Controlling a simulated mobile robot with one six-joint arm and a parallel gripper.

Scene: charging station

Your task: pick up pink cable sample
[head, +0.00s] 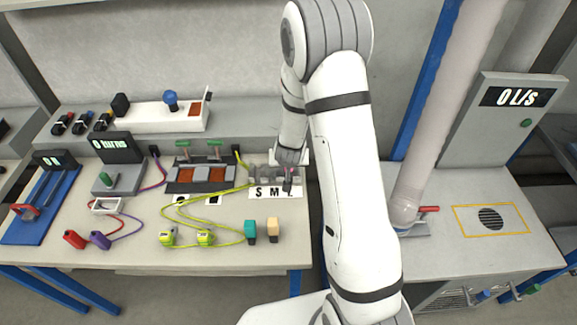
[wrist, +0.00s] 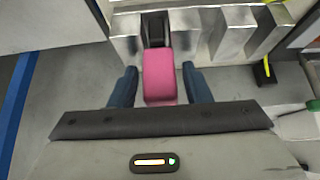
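The pink cable sample (wrist: 160,78) shows in the wrist view as a pink block in front of a dark slot in a metal holder (wrist: 213,33). My gripper (wrist: 160,70) has its two dark blue fingers on either side of the block. A narrow gap shows between each finger and the block, so my gripper is open around it. In the head view my gripper (head: 289,174) is over the holder by the S M L label (head: 262,192), and it hides most of the sample.
Yellow-green cables (head: 215,223) lie on the bench to the left of my gripper. A teal block (head: 250,231) and a beige block (head: 273,229) stand near the front edge. A thick pipe (head: 440,110) rises to the right of my arm.

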